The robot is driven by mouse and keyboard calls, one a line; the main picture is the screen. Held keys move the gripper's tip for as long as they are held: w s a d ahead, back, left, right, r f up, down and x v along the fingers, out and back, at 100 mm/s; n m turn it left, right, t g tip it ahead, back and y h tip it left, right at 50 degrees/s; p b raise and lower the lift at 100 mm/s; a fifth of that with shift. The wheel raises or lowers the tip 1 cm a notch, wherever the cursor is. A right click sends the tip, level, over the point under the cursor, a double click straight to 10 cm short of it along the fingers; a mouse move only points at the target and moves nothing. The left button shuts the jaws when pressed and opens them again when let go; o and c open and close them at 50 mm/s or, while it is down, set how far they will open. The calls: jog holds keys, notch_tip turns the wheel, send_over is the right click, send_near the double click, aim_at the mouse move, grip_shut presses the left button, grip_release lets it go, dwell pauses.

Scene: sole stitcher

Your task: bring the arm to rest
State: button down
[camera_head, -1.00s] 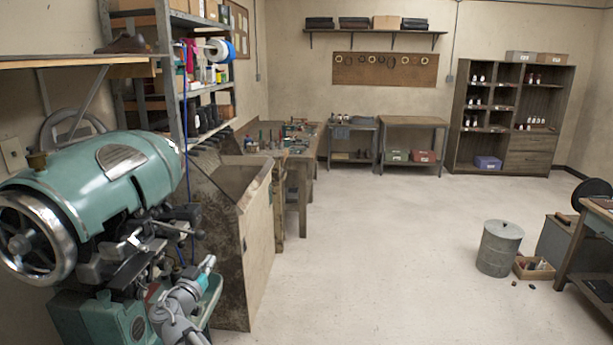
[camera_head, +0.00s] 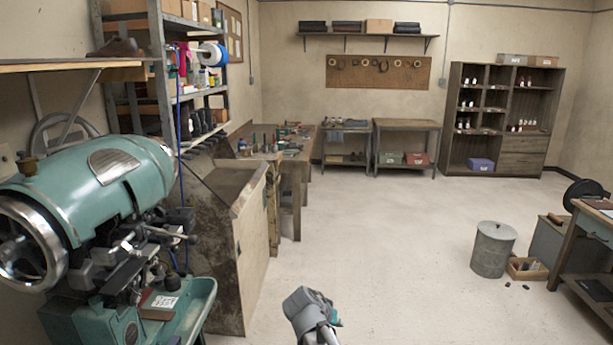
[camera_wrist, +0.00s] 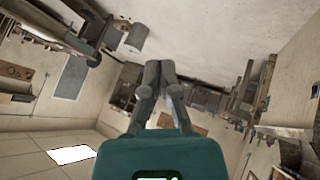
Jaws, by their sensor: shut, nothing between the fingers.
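My gripper (camera_wrist: 161,66) shows in the wrist view, its two dark grey fingers brought together at the tips with nothing between them. The wrist view is tilted and looks out across the room. In the head view, a grey part of my arm (camera_head: 312,312) stands at the bottom middle, over open floor; my fingers cannot be made out there. The green sole stitcher (camera_head: 95,190) is at the left, apart from the arm. A dark brown piece (camera_head: 150,311) and a white-labelled item (camera_head: 166,302) lie on the green tray (camera_head: 200,300) below it.
A wooden bin (camera_head: 246,240) stands right of the stitcher, with a workbench (camera_head: 292,160) behind it. A metal trash can (camera_head: 492,250), a small box (camera_head: 527,269) and a table (camera_head: 590,240) are at the right. The middle floor is clear.

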jog(key=s+d+f+n+g+y, duration=0.1)
jog(key=s+d+f+g+y, duration=0.1)
jog(key=s, duration=0.4)
jog(key=s+d+f+n+g+y, duration=0.2)
jog(key=s+d+g+y, duration=0.1)
jog(key=s+d, duration=0.3)
jog(key=shift+d+f+y, duration=0.3)
jog(key=shift+d+y, duration=0.05)
jog(key=shift+y, duration=0.35)
dwell(0.4)
